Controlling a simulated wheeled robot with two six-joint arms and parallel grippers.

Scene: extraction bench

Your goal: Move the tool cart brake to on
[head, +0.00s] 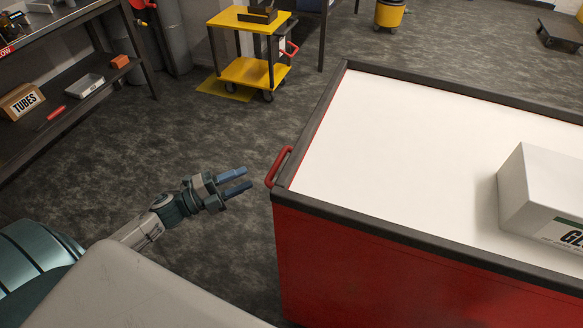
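A large red cart or cabinet (340,262) with a white top and dark rim stands at the right. A red bar-shaped handle (278,166) sticks out from its left end. My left gripper (247,178) is left of this handle, open and empty, with its two blue fingers apart and pointing toward it. It does not appear to touch the handle. A smaller yellow cart (236,20) at the back has a red lever or handle (291,48) on its right side. I cannot tell which red part is the brake or its setting. My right gripper is not in view.
A white box (541,195) stands on the white top. A dark shelf (62,112) at the left holds a TUBES box (20,103), a tray (84,86) and small items. A yellow bucket (389,14) and a low dolly (560,32) stand behind. The grey floor between is clear.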

